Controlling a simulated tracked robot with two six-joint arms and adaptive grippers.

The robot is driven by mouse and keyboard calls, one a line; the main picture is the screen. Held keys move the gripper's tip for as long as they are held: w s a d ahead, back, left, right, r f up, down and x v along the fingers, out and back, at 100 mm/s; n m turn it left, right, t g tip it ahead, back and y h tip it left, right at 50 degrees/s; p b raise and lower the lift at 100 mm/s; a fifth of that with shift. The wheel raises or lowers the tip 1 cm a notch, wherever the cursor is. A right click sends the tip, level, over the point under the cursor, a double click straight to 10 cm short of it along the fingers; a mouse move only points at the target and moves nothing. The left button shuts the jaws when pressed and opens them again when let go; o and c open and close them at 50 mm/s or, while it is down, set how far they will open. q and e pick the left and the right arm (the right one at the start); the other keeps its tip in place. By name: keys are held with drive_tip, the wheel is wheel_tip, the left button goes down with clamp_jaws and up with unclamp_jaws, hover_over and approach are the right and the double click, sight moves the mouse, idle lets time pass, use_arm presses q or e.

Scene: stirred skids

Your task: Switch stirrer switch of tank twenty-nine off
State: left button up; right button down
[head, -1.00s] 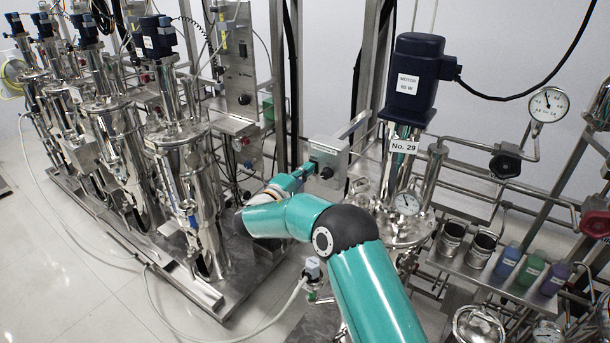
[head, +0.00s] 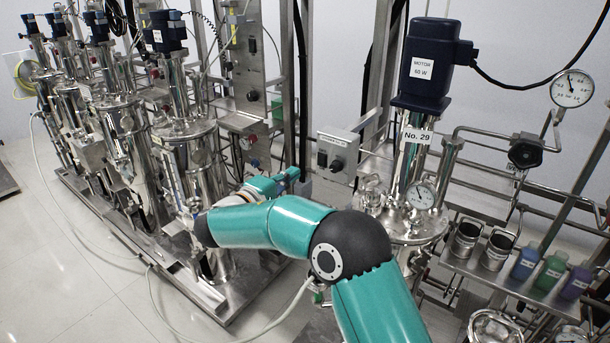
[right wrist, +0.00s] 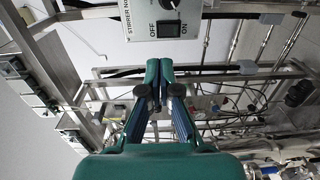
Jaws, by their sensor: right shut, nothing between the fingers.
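The grey stirrer switch box (head: 340,141) is mounted on the frame left of the tank labelled No. 29 (head: 417,136). Its dark switch knob (head: 322,158) faces the front. In the right wrist view the switch box (right wrist: 155,12) is at the top, with STIRRER, OFF and ON lettering and a black knob (right wrist: 168,28). I cannot tell surely which word the knob points at. My right gripper (head: 296,174) is shut and empty, left of the box and apart from it. Its fingertips show in the right wrist view (right wrist: 159,66), below the box. My left gripper is not in view.
A blue motor (head: 428,65) tops the tank, and a dial gauge (head: 421,195) sits on its lid. A row of steel tanks (head: 185,130) stands at the left. Colored bottles (head: 550,270) stand at the right. Steel posts (head: 305,80) rise behind my right gripper.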

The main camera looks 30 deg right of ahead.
drive_tip(key=shift+b+v, duration=0.3)
drive_tip(key=shift+v, duration=1.7)
drive_tip(key=shift+r, duration=0.2)
drive_tip(key=s+a+f+n+g+y, duration=0.1)
drive_tip(key=s+f+g+y, duration=0.2)
drive_tip(key=f, duration=0.7)
drive_tip(key=s+a+f+n+y, duration=0.2)
drive_tip(key=s+f+y, duration=0.2)
drive_tip(key=f, duration=0.7)
drive_tip(key=s+a+f+n+g+y, duration=0.1)
drive_tip(key=s+f+g+y, duration=0.2)
drive_tip(key=f, duration=0.7)
drive_tip(key=s+a+f+m+y+p, duration=0.1)
drive_tip(key=s+a+f+m+y, duration=0.4)
drive_tip(key=s, duration=0.6)
drive_tip(key=s+a+f+m+y+p, duration=0.1)
drive_tip(key=s+a+f+m+y, duration=0.4)
drive_tip(key=s, duration=0.6)
drive_tip(key=shift+a+f+m, duration=0.4)
drive_tip(key=shift+a+f, duration=0.5)
drive_tip(key=shift+a, duration=0.35)
